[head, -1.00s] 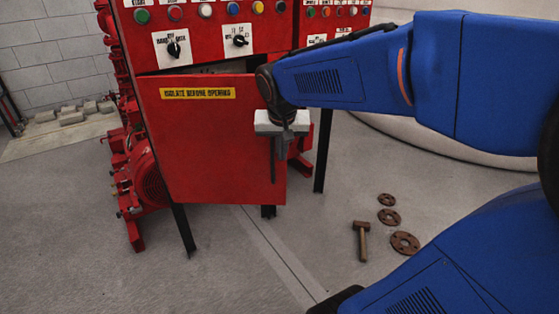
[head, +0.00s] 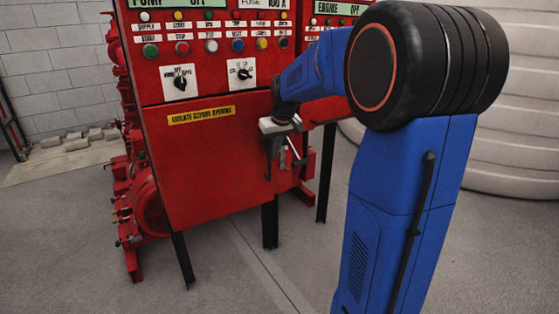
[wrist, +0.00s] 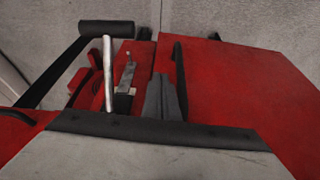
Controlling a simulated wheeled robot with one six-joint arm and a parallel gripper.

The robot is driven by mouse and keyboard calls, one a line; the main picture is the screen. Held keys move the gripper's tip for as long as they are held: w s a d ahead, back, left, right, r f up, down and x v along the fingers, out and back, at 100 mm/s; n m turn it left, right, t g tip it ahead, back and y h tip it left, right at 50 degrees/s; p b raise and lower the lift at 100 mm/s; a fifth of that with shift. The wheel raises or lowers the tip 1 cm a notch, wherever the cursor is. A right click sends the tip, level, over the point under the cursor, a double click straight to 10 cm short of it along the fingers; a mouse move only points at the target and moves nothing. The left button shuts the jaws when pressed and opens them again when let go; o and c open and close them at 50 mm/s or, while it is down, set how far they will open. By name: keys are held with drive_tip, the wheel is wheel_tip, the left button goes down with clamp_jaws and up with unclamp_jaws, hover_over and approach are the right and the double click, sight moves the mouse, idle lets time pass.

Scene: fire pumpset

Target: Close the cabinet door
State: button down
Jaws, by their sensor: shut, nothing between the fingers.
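The red cabinet door (head: 208,170), with a yellow warning label (head: 201,115), lies nearly flush with the front of the red cabinet (head: 205,52) in the head view. No clear gap shows along its top edge. A dark upright handle (head: 268,158) is on the door's right side; it also shows in the wrist view (wrist: 180,80). My gripper (head: 282,150) is at the door's right edge beside the handle, shut and empty. In the wrist view my gripper (wrist: 155,98) is close to the red door panel (wrist: 235,90). Whether it touches the door cannot be told.
Buttons and two black rotary switches (head: 180,82) sit above the door. A second red panel (head: 325,105) stands at the right, with a metal lever near my gripper. Red pump machinery (head: 150,215) is at the left. The floor in front is clear.

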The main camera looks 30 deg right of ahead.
drive_tip(key=w, duration=0.4)
drive_tip(key=shift+d+r, duration=0.15)
